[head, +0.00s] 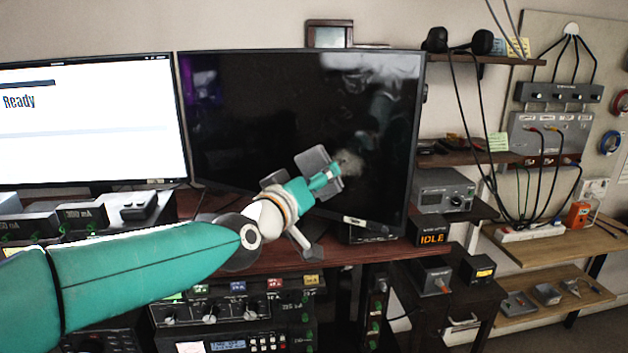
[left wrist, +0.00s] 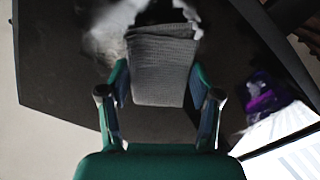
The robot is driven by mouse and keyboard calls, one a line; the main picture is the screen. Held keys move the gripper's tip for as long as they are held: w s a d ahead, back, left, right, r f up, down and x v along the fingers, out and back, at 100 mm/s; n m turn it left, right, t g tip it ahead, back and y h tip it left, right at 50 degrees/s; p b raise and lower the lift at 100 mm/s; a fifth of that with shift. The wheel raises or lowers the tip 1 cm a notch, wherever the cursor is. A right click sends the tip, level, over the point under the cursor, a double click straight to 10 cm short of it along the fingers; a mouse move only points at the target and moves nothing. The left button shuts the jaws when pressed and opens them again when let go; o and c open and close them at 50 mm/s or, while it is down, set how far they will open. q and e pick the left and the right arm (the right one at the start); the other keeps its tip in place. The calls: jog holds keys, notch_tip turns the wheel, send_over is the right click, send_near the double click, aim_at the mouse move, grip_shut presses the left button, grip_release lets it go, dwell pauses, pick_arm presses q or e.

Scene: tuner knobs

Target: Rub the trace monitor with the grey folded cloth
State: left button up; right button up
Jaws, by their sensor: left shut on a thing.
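The wide dark monitor (head: 240,125), which I take to be the trace monitor, stands at the centre of the head view, with a pale smudge (head: 350,163) on its screen. My left gripper (head: 325,178) is in front of the screen's right-of-centre part. It is shut on the grey folded cloth (head: 312,161), which also shows between both fingers in the left wrist view (left wrist: 162,72). The cloth's far end is close to the pale smudge; I cannot tell whether it touches the screen. My right gripper is not in view.
A bright monitor reading "Ready" (head: 85,125) stands to the left. Instruments with knobs (head: 210,312) sit below the wooden desk (head: 350,252). Shelves with boxes and hanging cables (head: 545,170) are on the right. The space before the dark screen is otherwise clear.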

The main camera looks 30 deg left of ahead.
pick_arm(q)
jog(key=shift+w, duration=0.95)
dwell(0.5)
